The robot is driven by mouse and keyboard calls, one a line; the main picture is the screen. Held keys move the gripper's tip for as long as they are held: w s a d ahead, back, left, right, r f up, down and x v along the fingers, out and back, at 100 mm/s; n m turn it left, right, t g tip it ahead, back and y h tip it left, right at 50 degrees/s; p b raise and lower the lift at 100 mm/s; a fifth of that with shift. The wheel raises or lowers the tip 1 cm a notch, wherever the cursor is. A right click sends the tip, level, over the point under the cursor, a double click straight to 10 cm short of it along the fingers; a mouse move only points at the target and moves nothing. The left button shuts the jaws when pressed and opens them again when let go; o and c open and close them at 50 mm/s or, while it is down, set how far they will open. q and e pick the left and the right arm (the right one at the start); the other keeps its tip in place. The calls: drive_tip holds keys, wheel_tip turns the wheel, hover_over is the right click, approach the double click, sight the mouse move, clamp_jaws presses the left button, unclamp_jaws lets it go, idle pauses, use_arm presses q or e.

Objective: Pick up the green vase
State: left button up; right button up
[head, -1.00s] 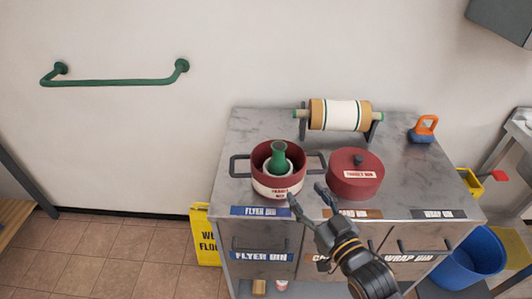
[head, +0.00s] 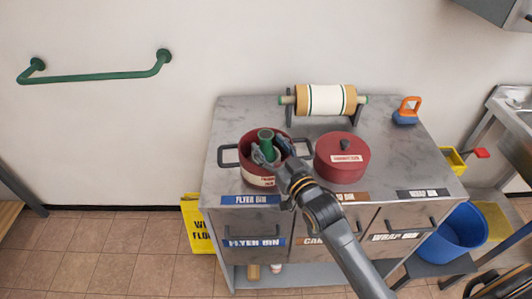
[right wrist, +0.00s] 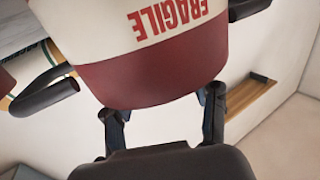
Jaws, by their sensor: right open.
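The green vase (head: 265,136) stands upright inside an open red pot (head: 251,176) with a white band and dark side handles, on the left of the grey counter. Its neck shows above the rim; its lower part is hidden. My right gripper (head: 270,148) is open, with its fingers at the pot's mouth on either side of the vase. Contact with the vase cannot be told. In the right wrist view the pot's wall (right wrist: 150,70), marked FRAGILE, fills the top, and the fingertips are hidden behind it. My left gripper is not in view.
A lidded red pot (head: 342,162) stands close on the right. A paper roll on a stand (head: 325,100) is at the back, and an orange and blue object (head: 407,111) at the back right. A yellow floor sign (head: 196,225) leans by the counter's left side.

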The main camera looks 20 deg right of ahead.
drive_tip(key=shift+w+a, duration=0.25)
drive_tip(key=shift+w, duration=1.15)
drive_tip(key=shift+s, duration=0.1)
clamp_jaws()
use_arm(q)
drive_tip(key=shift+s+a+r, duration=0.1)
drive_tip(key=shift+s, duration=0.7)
